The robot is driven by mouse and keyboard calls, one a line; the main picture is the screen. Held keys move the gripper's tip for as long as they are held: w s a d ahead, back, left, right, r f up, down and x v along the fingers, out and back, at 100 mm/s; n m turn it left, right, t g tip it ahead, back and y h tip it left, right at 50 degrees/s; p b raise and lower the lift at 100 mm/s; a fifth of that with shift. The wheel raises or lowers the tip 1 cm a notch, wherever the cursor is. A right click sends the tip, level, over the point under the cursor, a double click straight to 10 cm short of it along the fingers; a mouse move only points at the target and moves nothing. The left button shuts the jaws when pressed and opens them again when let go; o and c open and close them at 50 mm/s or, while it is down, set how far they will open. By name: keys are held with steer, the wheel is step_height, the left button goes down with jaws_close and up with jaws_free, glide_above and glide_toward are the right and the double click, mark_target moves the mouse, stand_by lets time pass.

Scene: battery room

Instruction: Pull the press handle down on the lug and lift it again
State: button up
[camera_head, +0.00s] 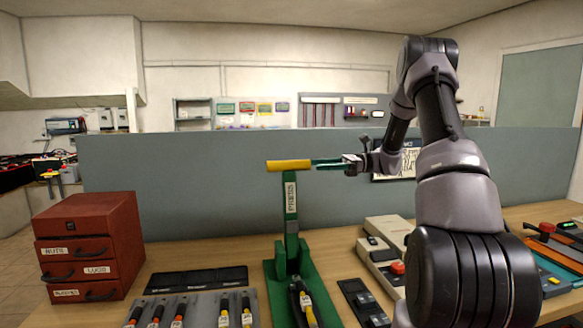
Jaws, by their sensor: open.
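The green press (292,258) stands upright on the bench on a green base plate, with a white PRESS label on its post. Its yellow handle (285,166) is up at the top of the post and lies level. My gripper (318,162) is open at the right end of the handle, fingers pointing left; I cannot tell whether they touch it or stand around it. The lug itself is too small to make out.
A red drawer cabinet (88,240) stands on the left. A grey tray (200,312) with several cables and a black tray (197,280) lie left of the press. A beige device (385,232) with a red button and a dark tray (361,301) are right. A grey partition (180,180) stands behind.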

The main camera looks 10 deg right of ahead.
mark_target(293, 170)
steer(key=a, duration=0.9)
steer(key=shift+a, duration=0.1)
jaws_close()
stand_by(1.1)
